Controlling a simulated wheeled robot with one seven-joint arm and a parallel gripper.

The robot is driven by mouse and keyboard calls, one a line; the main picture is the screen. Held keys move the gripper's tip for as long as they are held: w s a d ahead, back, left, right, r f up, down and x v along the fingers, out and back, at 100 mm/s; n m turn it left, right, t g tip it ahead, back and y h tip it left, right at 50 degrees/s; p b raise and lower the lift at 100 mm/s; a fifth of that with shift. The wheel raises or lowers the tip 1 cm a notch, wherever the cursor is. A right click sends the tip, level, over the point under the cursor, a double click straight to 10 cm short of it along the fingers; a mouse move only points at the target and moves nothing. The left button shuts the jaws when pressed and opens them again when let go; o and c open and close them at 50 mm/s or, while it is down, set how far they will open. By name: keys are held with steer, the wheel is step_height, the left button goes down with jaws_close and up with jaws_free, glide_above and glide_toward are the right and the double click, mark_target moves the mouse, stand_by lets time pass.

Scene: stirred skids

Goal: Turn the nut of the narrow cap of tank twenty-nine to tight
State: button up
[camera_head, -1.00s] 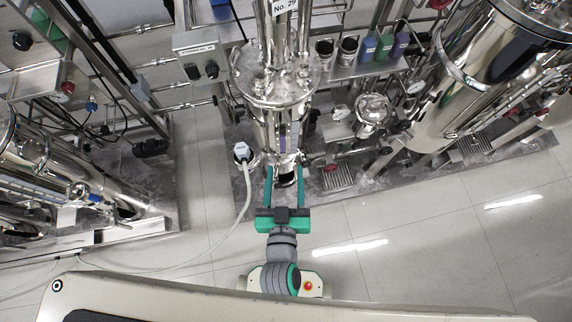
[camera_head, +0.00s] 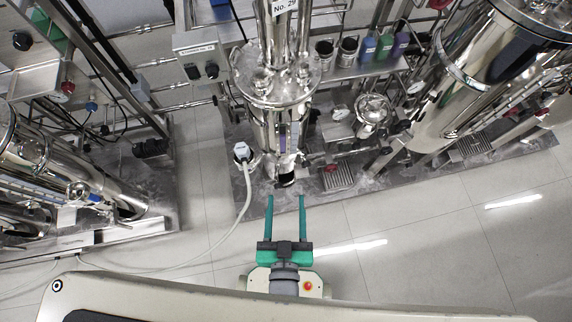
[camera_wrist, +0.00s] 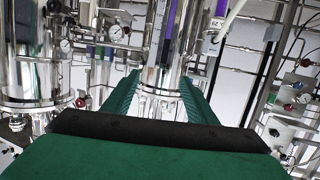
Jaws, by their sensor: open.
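Tank twenty-nine (camera_head: 268,95) is a shiny steel vessel with a "No. 29" label (camera_head: 284,6) above its flanged lid. Small fittings stand on the lid; I cannot tell which is the narrow cap, and its nut is not clear. A dark round piece (camera_head: 287,180) shows at the tank's lower end. My gripper (camera_head: 286,198) is open and empty, its two green fingers pointing at the tank's lower front, apart from it. In the wrist view, my gripper (camera_wrist: 160,82) has a steel vessel (camera_wrist: 165,45) beyond and between its fingers.
A white-capped fitting (camera_head: 241,150) with a pale hose stands left of the tank. A gauge and small vessel (camera_head: 372,108) are to its right, and a large tank (camera_head: 440,95) farther right. Bottles (camera_head: 385,46) sit on a shelf behind. The tiled floor (camera_head: 400,230) in front is clear.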

steer(key=n+t+y, duration=0.1)
steer(key=n+y, duration=0.3)
steer(key=y, duration=0.3)
glide_toward(307, 82)
steer(key=w, duration=0.1)
steer(key=x, duration=0.9)
steer(key=shift+w+a, duration=0.25)
steer(key=shift+a, duration=0.15)
steer(key=shift+w+a, duration=0.3)
steer(key=shift+w, duration=0.15)
